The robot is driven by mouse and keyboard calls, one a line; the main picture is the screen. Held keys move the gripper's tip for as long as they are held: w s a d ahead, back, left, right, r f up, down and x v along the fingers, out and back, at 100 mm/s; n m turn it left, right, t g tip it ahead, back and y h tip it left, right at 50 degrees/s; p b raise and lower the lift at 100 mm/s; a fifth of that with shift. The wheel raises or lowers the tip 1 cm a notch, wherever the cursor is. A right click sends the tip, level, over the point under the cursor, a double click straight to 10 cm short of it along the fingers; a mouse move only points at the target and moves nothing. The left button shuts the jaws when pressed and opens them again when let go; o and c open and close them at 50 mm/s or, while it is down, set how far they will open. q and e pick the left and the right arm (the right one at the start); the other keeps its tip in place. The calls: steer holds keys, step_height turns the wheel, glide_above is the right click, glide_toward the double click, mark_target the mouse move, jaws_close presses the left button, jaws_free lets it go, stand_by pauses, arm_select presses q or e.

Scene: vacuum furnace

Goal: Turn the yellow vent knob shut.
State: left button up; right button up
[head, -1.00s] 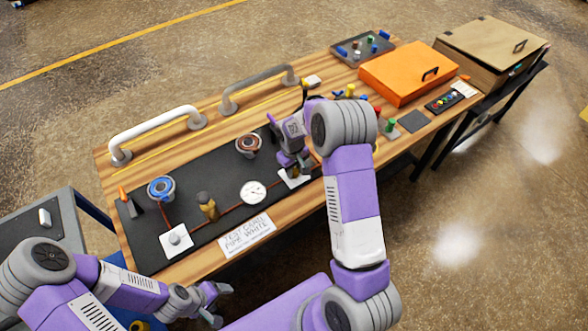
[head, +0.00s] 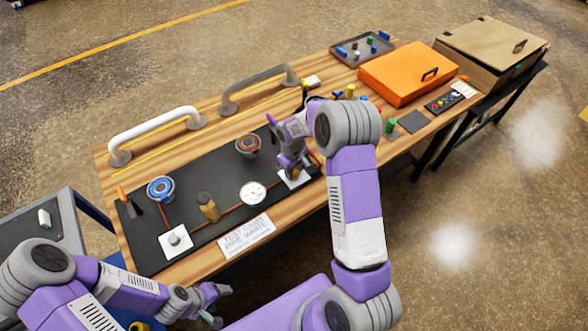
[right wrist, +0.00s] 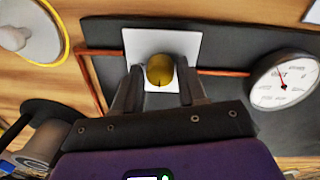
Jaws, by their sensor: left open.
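The yellow vent knob (right wrist: 160,70) sits on a white square plate (right wrist: 185,48) on the dark panel, seen in the right wrist view. My right gripper (right wrist: 160,75) has one finger on each side of the knob, with a narrow gap showing at both sides, so it looks open around it. In the head view my right gripper (head: 292,170) is down over the white plate (head: 297,181) and hides the knob. My left gripper (head: 218,303) is open and empty, low in front of the bench, away from the panel.
A round gauge (head: 253,193) lies left of my right gripper, joined by copper pipe. A brown-topped valve (head: 248,145), a brass fitting (head: 208,206) and another white-plated knob (head: 175,240) share the panel. White (head: 152,130) and grey (head: 258,84) handles stand behind. An orange case (head: 405,73) is right.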

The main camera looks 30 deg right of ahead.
steer(key=shift+o, duration=1.3)
steer(key=r, duration=0.3)
steer(key=r+p, duration=0.1)
steer(key=r, duration=0.3)
steer(key=shift+a+r, duration=0.2)
steer(key=shift+r, duration=0.1)
steer(key=shift+s, duration=0.1)
